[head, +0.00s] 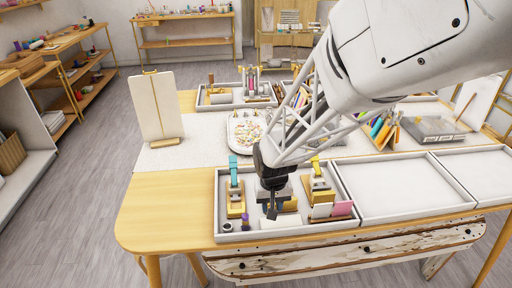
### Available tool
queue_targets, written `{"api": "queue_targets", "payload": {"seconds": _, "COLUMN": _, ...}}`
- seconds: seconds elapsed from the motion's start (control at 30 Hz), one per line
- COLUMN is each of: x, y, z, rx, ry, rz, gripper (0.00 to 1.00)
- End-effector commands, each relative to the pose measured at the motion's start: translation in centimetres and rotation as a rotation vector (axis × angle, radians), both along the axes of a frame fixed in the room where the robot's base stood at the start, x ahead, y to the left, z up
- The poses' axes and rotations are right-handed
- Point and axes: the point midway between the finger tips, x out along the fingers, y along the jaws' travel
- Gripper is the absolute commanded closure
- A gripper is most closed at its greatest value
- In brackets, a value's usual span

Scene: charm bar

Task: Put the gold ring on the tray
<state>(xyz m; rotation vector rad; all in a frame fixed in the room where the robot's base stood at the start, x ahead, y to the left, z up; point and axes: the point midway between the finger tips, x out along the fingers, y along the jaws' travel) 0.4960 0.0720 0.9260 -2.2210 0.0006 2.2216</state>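My gripper (271,210) is dark and points down over the near compartment tray, in front of several small stands. Its fingers are too small and dark to tell whether they are open or hold anything. I cannot make out a gold ring; it is too small to see or hidden. A white rounded tray (232,142) with many small colourful pieces lies on the pale mat, behind and left of my gripper and partly hidden by my arm. The near compartment tray (222,203) is grey-rimmed. It holds stands with teal and yellow tops, small cards and a small dark bottle.
Empty grey-rimmed trays (402,190) lie to the right. A white upright board (158,106) stands at the left of the table (155,215). Another filled tray (205,103) and a rack of coloured items (381,132) are farther back. The table's left front is clear.

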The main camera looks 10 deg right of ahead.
Motion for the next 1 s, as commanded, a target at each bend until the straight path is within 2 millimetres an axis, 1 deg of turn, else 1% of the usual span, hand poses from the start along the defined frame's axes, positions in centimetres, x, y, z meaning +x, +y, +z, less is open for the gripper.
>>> {"api": "queue_targets", "payload": {"seconds": 0.2, "x": 0.0, "y": 0.0, "z": -1.4, "rx": 0.000, "ry": 0.001, "rz": 0.000, "gripper": 0.84}}
{"api": "queue_targets", "payload": {"seconds": 0.4, "x": 0.0, "y": 0.0, "z": -2.2, "rx": 0.000, "ry": 0.000, "rz": 0.000, "gripper": 0.84}}
{"api": "queue_targets", "payload": {"seconds": 1.0, "x": 0.0, "y": 0.0, "z": -2.6, "rx": 0.000, "ry": 0.000, "rz": 0.000, "gripper": 0.84}}
